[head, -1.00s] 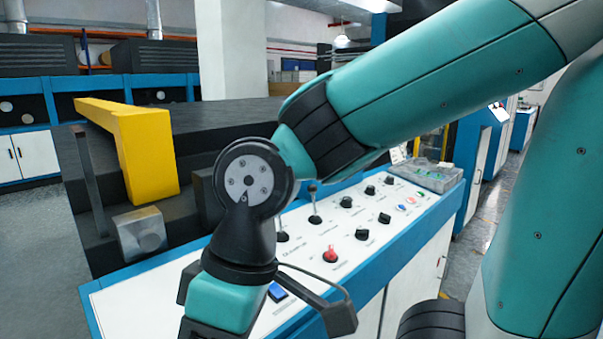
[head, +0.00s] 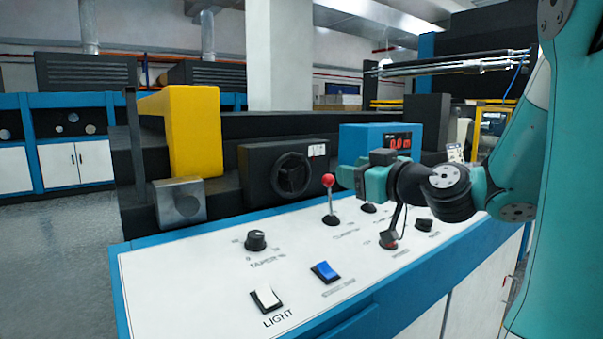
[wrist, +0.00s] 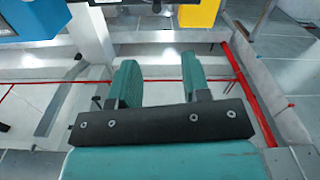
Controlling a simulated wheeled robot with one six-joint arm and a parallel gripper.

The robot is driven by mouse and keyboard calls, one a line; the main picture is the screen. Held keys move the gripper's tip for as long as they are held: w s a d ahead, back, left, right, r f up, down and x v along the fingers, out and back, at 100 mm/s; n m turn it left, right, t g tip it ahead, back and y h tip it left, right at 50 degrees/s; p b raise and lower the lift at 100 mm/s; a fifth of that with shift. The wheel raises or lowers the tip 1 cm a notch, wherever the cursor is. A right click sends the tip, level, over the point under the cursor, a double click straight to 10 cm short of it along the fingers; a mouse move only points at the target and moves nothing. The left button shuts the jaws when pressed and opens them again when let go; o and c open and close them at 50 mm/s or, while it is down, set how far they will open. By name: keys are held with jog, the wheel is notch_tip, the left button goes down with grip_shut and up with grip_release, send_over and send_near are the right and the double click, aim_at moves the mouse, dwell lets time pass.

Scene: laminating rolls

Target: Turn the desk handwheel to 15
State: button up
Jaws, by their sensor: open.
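The black handwheel (head: 291,174) stands upright on the front of a black box at the back of the desk in the head view. A small white label (head: 317,150) sits at the box's upper right; its marks are too small to read. My gripper (head: 345,177) is to the right of the handwheel, apart from it, with its fingers toward the left. In the wrist view my gripper (wrist: 158,78) has its two teal fingers apart with nothing between them. I cannot make out the handwheel in the wrist view.
A red-knobbed lever (head: 328,181) stands close to my fingertips. A blue box (head: 368,141) with a red display stands behind my gripper. The panel holds a taper knob (head: 256,240), a blue switch (head: 325,271) and a light switch (head: 266,298). A yellow block (head: 193,131) stands left.

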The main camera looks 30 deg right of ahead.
aim_at(306, 158)
jog(key=w+p, duration=0.5)
jog(key=w, duration=0.3)
jog(key=w+p, duration=0.5)
jog(key=w, duration=0.3)
jog(key=shift+w+a+r+p, duration=0.15)
jog(key=shift+w+r+p, duration=0.05)
jog(key=shift+p, duration=0.1)
jog(key=shift+w+f, duration=0.1)
jog(key=shift+w, duration=0.35)
